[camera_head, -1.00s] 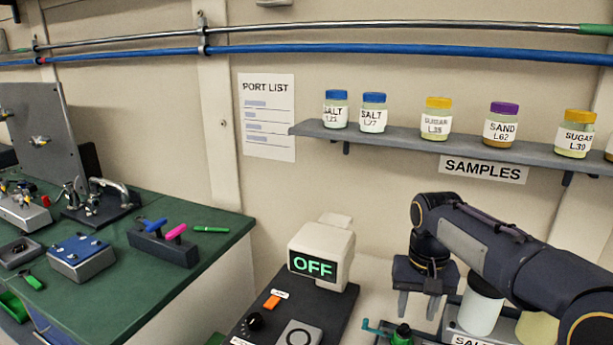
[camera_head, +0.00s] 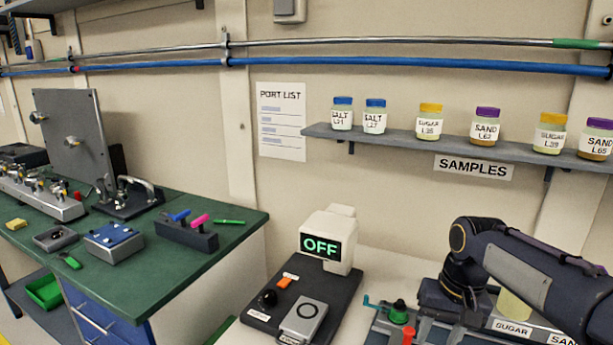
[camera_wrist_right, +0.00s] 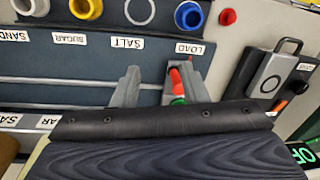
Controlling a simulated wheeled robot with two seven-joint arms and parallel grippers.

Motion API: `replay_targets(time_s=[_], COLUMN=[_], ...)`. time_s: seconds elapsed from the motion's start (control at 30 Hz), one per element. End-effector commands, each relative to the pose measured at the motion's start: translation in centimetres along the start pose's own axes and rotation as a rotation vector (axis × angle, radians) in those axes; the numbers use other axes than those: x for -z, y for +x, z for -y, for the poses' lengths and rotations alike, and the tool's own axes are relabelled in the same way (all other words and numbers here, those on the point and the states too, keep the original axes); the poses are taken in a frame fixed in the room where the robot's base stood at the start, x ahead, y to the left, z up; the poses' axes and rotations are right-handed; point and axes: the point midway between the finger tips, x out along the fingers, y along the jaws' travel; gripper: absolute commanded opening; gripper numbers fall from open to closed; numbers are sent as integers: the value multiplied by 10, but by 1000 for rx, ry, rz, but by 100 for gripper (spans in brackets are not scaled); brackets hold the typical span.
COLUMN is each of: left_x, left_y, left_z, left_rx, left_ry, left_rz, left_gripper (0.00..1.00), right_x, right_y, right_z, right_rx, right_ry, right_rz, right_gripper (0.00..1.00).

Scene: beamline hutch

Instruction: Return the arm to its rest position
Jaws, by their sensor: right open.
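My right arm comes in from the right in the head view, its dark gripper (camera_head: 445,300) low over the labelled sample rack (camera_head: 512,328). The fingertips are hidden there. In the right wrist view the gripper (camera_wrist_right: 160,88) has its two grey fingers apart, with nothing held between them. A red and green part (camera_wrist_right: 178,88) shows beside one finger; I cannot tell whether they touch. My left gripper is not in view.
A white device reading OFF (camera_head: 327,238) stands on a black plate (camera_head: 258,312) left of the gripper. Several jars stand on the samples shelf (camera_head: 400,140) above. A green bench (camera_head: 150,270) with tools is at the left.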

Motion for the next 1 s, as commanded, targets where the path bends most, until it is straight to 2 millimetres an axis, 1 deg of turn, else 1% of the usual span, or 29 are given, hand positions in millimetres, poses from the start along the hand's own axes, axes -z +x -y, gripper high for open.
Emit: replay_targets(time_s=[0.17,0.27,0.37,0.47,0.5,0.57,0.6,0.7,0.83,0.9,1.0], left_x=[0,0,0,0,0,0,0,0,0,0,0], left_y=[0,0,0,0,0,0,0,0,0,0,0], left_z=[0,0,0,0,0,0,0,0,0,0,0], left_rx=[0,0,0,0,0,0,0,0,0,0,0], left_ry=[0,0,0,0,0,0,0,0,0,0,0], left_rz=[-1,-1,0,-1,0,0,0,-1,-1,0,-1], left_gripper=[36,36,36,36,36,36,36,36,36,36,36], right_x=[-26,-45,-69,-102,-118,-142,-156,-185,-206,-212,-215], right_y=[-2,-4,-4,-3,-2,3,7,19,34,39,42], right_z=[-12,-17,-22,-26,-26,-26,-25,-23,-20,-19,-19], right_rx=[84,140,198,261,283,310,319,327,318,313,310], right_ry=[-6,-13,-23,-38,-46,-57,-64,-77,-87,-91,-92], right_rz=[-23,-46,-82,-139,-170,-221,-254,-326,-387,-404,-413], right_gripper=[40,40,40,40,40,40,40,40,40,40,40])
